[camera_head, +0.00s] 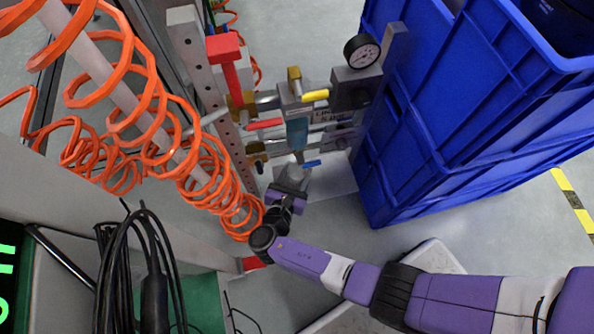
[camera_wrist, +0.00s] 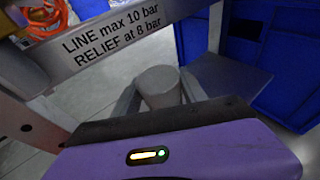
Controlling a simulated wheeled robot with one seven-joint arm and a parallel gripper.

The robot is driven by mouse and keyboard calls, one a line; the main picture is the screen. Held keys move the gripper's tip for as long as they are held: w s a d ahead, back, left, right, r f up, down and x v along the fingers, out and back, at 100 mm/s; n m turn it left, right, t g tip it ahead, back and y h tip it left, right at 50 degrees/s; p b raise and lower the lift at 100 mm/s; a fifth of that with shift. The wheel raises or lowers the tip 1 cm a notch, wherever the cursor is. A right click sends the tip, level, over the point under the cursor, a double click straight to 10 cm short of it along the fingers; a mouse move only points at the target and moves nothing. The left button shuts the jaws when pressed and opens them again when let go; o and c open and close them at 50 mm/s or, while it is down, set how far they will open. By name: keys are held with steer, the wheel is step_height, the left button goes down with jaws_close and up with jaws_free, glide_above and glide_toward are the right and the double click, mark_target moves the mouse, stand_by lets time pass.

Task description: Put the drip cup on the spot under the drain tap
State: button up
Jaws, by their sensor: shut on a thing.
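My gripper (camera_wrist: 160,95) is shut on the grey drip cup (camera_wrist: 158,78), which stands between the two fingers in the wrist view. In the head view my gripper (camera_head: 291,182) is low in front of the pipework, close below the blue-handled drain tap (camera_head: 312,163). A translucent blue bowl (camera_head: 297,133) hangs above it. A pale plate (camera_head: 335,182) lies below and behind the gripper; the marked spot cannot be made out. Whether the cup touches the plate cannot be told.
Stacked blue crates (camera_head: 440,150) stand close on the right. Orange coiled hoses (camera_head: 200,170) hang on the left beside a perforated post (camera_head: 215,90). A labelled bar (camera_wrist: 110,38) crosses close above the gripper. A gauge (camera_head: 361,51) sits on the upper pipework.

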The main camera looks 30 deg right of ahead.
steer(key=shift+f, duration=0.25)
steer(key=o, duration=1.4)
steer(key=p+v, duration=0.2)
steer(key=v, duration=0.4)
steer(key=shift+a+r, duration=0.15)
steer(key=shift+r, duration=0.05)
steer(key=shift+s+a+r, duration=0.1)
steer(key=shift+s+a, duration=0.4)
steer(key=shift+s, duration=0.05)
